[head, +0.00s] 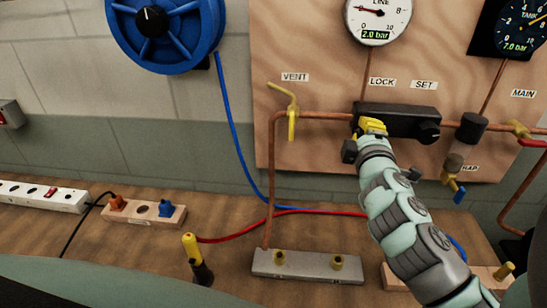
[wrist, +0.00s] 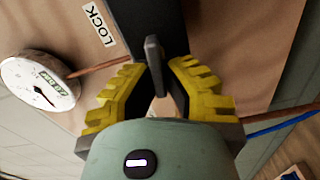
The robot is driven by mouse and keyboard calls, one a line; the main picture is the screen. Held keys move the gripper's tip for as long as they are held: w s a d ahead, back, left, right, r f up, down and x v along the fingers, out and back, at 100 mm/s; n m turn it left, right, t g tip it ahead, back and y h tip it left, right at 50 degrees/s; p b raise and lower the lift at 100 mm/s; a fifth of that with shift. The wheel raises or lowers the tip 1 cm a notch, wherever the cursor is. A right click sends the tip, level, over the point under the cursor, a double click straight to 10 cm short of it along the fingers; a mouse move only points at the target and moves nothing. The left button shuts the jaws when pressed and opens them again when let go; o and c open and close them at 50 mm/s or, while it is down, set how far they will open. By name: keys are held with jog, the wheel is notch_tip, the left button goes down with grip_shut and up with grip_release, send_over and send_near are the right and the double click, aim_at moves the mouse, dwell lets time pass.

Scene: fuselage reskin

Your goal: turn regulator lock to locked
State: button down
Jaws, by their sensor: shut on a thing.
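The black regulator block (head: 402,119) is mounted on the plywood panel under the LOCK (head: 382,83) and SET labels. My gripper (head: 372,127) is at its left end, below the LOCK label, and covers the lock there in the head view. In the wrist view the regulator lock (wrist: 153,57) shows as a thin dark grey lever standing out from the block. My yellow-padded gripper (wrist: 160,78) is shut on it, one finger on each side. Which setting the lever is in cannot be told. The round SET knob (head: 429,132) is at the block's right end.
The yellow VENT valve (head: 291,110) is left of the regulator on the copper pipe. The red MAIN valve handle (head: 532,142) is to the right. The LINE gauge (head: 379,20) reads 2.0 bar. A yellow-topped plug (head: 192,247) and a grey block (head: 307,266) are on the bench below.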

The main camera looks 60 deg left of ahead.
jog(key=shift+f+n+b, duration=0.2)
jog(key=shift+n+b, duration=0.1)
jog(key=shift+n, duration=0.4)
jog(key=c, duration=1.1)
grip_release()
jog(key=shift+o, duration=0.2)
jog(key=shift+r, duration=0.1)
